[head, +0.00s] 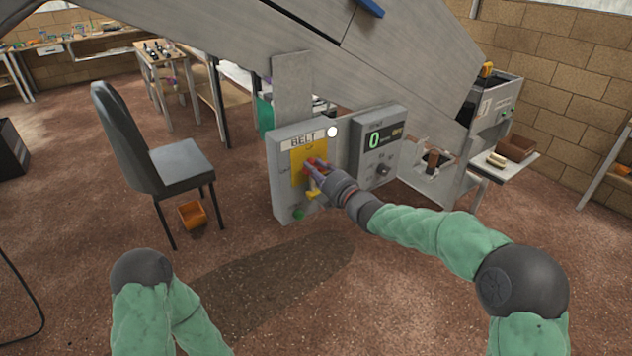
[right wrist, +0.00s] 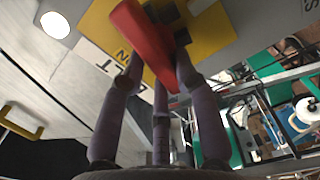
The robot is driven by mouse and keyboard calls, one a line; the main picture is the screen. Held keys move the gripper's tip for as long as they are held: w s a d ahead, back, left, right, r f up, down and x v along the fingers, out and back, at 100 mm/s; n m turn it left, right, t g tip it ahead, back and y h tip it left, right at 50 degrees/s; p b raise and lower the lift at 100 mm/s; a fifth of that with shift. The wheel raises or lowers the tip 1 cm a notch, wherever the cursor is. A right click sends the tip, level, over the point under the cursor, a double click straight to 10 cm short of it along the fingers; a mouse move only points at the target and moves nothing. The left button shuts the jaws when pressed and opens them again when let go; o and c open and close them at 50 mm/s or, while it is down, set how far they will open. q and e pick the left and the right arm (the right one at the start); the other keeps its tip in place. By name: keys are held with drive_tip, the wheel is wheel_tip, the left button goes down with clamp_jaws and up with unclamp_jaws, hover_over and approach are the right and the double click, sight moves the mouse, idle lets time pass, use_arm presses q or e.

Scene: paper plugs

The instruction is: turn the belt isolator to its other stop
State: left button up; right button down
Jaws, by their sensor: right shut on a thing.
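The belt isolator is a red handle (right wrist: 147,42) on a yellow plate (head: 297,174), on a grey panel labelled BELT (head: 282,190). In the head view the handle is mostly hidden by my right gripper (head: 313,172). The right wrist view shows my right gripper (right wrist: 158,85) with its fingers closed about the red handle. The handle lies slantwise across the yellow plate in that view. Part of an ON mark shows beside a finger; the rest of the plate's lettering is hidden. My left gripper is out of view; only part of my left arm shows.
A second panel with a green 0 display (head: 375,140) stands just right of the BELT panel. A green button (head: 299,214) and a white round lamp (head: 332,131) are on the BELT panel. A chair (head: 150,150) and an orange bin (head: 192,215) stand left. The front floor is clear.

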drive_tip(key=shift+d+f+n+b, duration=0.1)
drive_tip(key=shift+f+n+b, duration=0.65)
drive_tip(key=shift+b, duration=0.5)
drive_tip(key=shift+r, duration=0.15)
drive_tip(key=c, duration=1)
unclamp_jaws()
drive_tip(key=shift+w+d, duration=0.2)
drive_tip(key=shift+r, duration=0.1)
drive_tip(key=shift+s+a+r, duration=0.1)
drive_tip(key=shift+a, duration=0.05)
